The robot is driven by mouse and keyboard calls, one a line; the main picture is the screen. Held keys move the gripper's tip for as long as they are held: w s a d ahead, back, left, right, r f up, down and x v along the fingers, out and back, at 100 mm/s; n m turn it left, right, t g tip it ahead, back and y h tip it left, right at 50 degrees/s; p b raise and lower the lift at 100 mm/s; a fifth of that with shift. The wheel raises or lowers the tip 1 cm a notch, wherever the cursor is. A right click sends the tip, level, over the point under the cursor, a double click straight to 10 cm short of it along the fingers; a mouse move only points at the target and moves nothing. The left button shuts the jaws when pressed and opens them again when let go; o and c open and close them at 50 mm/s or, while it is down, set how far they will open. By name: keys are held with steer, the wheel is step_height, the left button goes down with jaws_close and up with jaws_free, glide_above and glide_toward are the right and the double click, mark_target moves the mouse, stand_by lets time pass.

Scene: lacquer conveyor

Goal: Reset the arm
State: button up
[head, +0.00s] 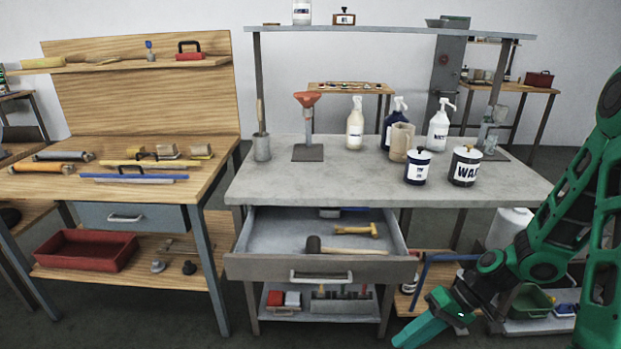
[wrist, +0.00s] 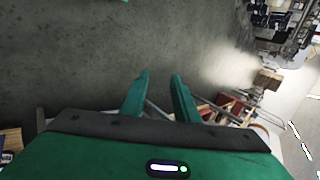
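My green arm comes in from the right edge of the head view. My gripper (head: 418,335) hangs low at the bottom right, beside and in front of the grey workbench (head: 285,180), apart from the open drawer (head: 262,267). In the wrist view my gripper (wrist: 158,88) shows two green fingers with a clear gap between them. Nothing is held between them, and grey floor lies beyond.
The open drawer holds a dark-headed mallet (head: 340,250) and a yellow hammer (head: 357,229). Bottles and a black-and-white wax can (head: 465,167) stand on the bench top. A green bin (head: 530,302) sits behind my arm.

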steer(key=s+d+r+m+h, duration=0.2)
steer(key=s+d+r+h, duration=0.1)
steer(key=d+r, duration=0.3)
steer(key=s+d+r+m+h, duration=0.1)
steer(key=s+d+r+h, duration=0.2)
steer(key=d+r, duration=0.35)
steer(key=s+d+r+m+h, duration=0.1)
steer(key=s+d+r+m, duration=0.1)
steer(key=s+r, duration=0.2)
steer(key=s+d+r+m+t+h, duration=0.1)
steer(key=s+d+r+m, duration=0.2)
steer(key=s+r, duration=0.2)
steer(key=shift+s+r+m, duration=0.3)
steer(key=shift+s, duration=0.35)
steer(key=shift+d, duration=0.1)
steer(key=shift+w+f, duration=0.25)
steer(key=shift+w, duration=0.35)
